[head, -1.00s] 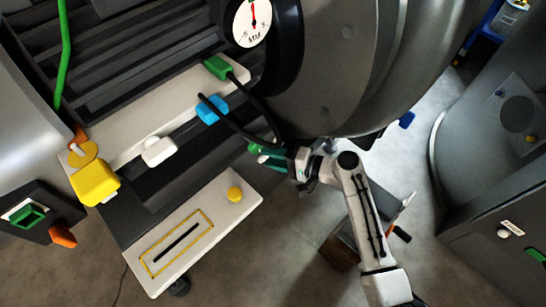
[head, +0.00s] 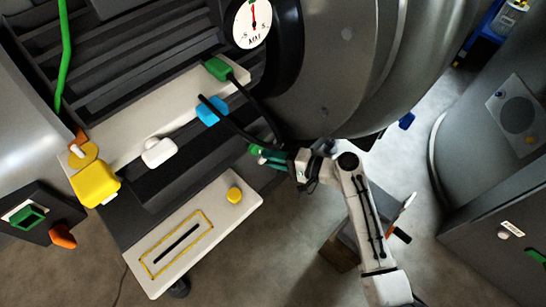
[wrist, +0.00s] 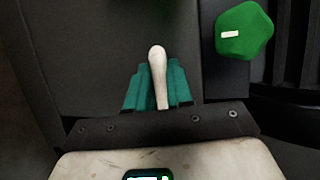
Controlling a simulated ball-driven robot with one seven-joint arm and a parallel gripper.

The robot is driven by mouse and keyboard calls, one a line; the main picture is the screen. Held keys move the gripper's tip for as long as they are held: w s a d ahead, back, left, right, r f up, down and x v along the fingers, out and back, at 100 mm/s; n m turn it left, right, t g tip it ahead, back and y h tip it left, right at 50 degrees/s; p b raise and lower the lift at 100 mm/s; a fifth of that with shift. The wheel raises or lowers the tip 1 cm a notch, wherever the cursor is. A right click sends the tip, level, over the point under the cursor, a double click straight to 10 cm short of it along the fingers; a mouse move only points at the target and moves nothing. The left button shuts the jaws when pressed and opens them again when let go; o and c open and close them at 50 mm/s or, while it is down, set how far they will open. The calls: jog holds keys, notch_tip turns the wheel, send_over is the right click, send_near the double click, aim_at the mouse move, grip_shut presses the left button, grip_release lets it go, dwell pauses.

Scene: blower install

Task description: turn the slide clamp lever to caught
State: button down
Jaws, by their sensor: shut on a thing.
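My gripper (head: 268,157) is at the side of the big grey housing in the head view. In the wrist view its teal fingers (wrist: 158,88) are shut on a cream, round-ended lever (wrist: 157,62), which I take to be the slide clamp lever. The lever stands between the fingers and points away from the wrist. Its base is hidden by the fingers. In the head view the lever cannot be made out. No caught mark shows, so I cannot tell the lever's position.
A green knob (wrist: 245,33) sits close to the right of the fingers in the wrist view. The large rounded grey housing (head: 335,70) stands just above my gripper in the head view. Black cables (head: 262,107) run down near it. A blue clip (head: 211,110) and yellow block (head: 96,184) lie left.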

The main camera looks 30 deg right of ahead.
jog(key=shift+f, duration=0.15)
jog(key=shift+f+n+h+p, duration=0.4)
jog(key=shift+n+h, duration=0.2)
jog(key=shift+n, duration=0.3)
jog(key=w+d+f+n+t+h, duration=0.1)
jog(key=d+f+n+h, duration=0.3)
jog(key=n+h, duration=0.3)
jog(key=shift+w+n+h+b, duration=0.15)
jog(key=shift+n+h+b, duration=0.2)
jog(key=shift+n, duration=1.15)
jog(key=shift+d+t, duration=0.15)
jog(key=shift+t, duration=0.15)
jog(key=c, duration=1)
grip_release()
